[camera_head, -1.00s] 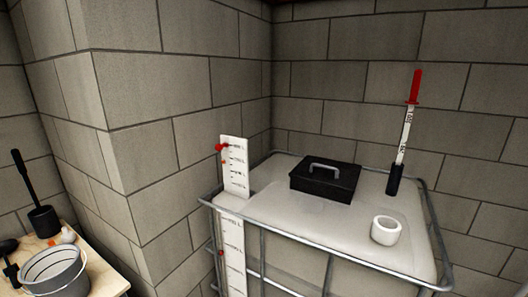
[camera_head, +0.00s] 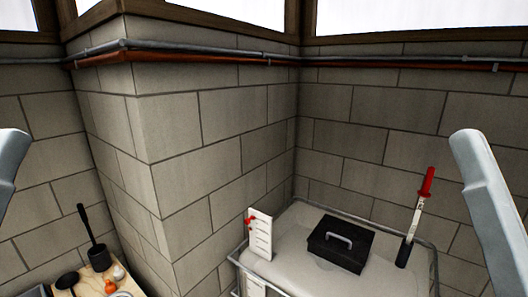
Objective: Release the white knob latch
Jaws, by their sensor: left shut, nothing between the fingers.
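No white knob latch can be made out in the head view. Only smooth pale grey links of my own arms show, my left arm (camera_head: 10,160) at the left edge and my right arm (camera_head: 488,200) at the right edge. No gripper fingers are visible on either side.
A caged white tank (camera_head: 290,255) stands in the wall corner. It carries a black box (camera_head: 322,251) with a grey handle, a red-tipped stick (camera_head: 417,215) and a white scale strip (camera_head: 262,232). A wooden table (camera_head: 92,286) at lower left holds small items. Pipes (camera_head: 200,53) run along the walls.

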